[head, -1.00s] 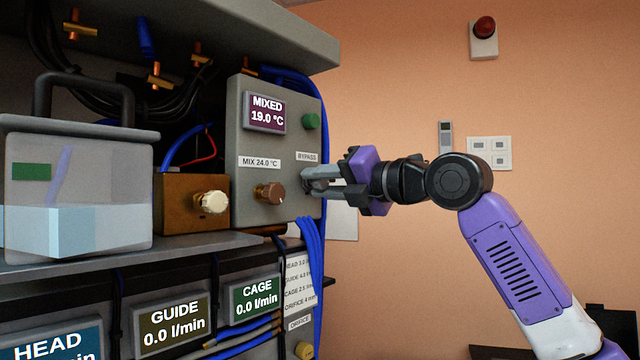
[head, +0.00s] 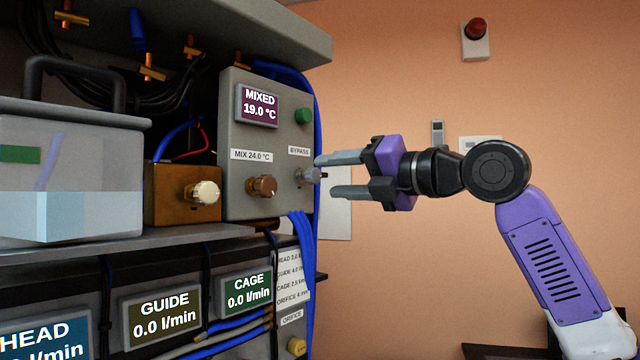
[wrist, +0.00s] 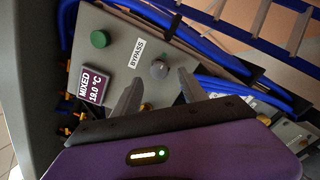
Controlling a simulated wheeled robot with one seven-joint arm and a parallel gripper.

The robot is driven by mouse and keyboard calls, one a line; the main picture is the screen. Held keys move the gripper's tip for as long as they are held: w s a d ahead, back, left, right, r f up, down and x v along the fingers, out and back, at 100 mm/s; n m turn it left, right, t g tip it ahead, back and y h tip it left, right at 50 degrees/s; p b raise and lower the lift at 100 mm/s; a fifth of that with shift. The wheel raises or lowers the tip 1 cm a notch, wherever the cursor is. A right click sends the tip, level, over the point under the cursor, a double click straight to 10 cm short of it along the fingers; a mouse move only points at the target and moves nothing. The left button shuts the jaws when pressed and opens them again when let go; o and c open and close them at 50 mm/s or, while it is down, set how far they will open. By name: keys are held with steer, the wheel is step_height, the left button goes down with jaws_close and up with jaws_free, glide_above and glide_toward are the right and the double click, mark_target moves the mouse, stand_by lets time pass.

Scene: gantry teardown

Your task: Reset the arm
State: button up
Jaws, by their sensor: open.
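My gripper (head: 325,175) is open and empty, with its two grey fingers pointing left at the grey control box (head: 238,190). The grey bypass knob (head: 308,175) sits under the BYPASS label, just off the fingertips; the fingers appear clear of it. In the wrist view the bypass knob (wrist: 159,69) shows ahead of the two spread fingers (wrist: 158,88). The box also carries a brown mix knob (head: 262,187), a green button (head: 302,116) and a display reading MIXED 19.0 °C (head: 258,106).
A clear lidded tank (head: 90,215) and a brown box with a cream knob (head: 204,192) stand left on the shelf. Blue hoses (head: 302,260) hang below the control box. GUIDE (head: 162,316) and CAGE (head: 248,293) displays read 0.0 l/min.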

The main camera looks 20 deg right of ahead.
steer(key=shift+v, duration=1.05)
